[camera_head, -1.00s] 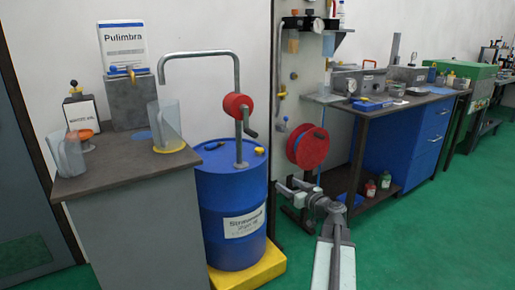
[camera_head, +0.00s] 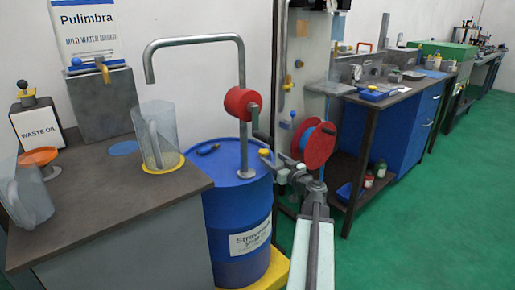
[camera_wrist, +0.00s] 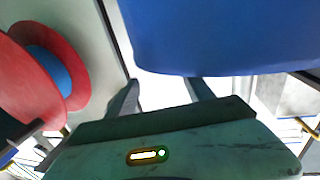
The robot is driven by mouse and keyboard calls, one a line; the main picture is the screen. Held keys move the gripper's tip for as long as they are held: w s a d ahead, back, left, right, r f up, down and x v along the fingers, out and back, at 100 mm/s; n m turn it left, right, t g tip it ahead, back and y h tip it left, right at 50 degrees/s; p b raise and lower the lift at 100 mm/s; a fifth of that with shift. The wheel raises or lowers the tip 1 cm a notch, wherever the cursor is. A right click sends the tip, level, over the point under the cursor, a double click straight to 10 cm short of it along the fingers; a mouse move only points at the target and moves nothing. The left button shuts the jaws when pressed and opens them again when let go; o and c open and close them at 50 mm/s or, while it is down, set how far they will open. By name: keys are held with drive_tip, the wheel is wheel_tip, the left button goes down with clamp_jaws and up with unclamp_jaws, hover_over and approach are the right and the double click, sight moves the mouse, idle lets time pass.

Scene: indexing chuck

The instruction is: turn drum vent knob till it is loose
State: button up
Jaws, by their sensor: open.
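The blue drum (camera_head: 235,212) stands on a yellow base left of my arm. On its top, near the right rim, is a small yellow knob (camera_head: 264,152); I take it to be the vent knob. A dark fitting (camera_head: 208,149) lies at the left of the top. My gripper (camera_head: 268,164) is at the drum's upper right edge, close by the yellow knob; I cannot tell whether they touch. In the wrist view the two fingers (camera_wrist: 163,88) are apart with nothing seen between them. The drum's blue side (camera_wrist: 220,35) fills the upper part there; the knob does not show.
A pump with a bent grey pipe (camera_head: 240,75) and red body (camera_head: 240,103) rises from the drum. A red reel (camera_head: 318,146) is just right of my gripper. A bench with jugs (camera_head: 155,135) stands left. Green floor (camera_head: 420,220) is free at right.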

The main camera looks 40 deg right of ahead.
sight(266, 150)
drive_tip(key=x, duration=0.8)
drive_tip(key=shift+s, duration=0.1)
drive_tip(key=c, duration=1)
drive_tip(key=shift+s+d, duration=0.15)
drive_tip(key=shift+d, duration=0.3)
clamp_jaws()
drive_tip(key=shift+a, duration=0.35)
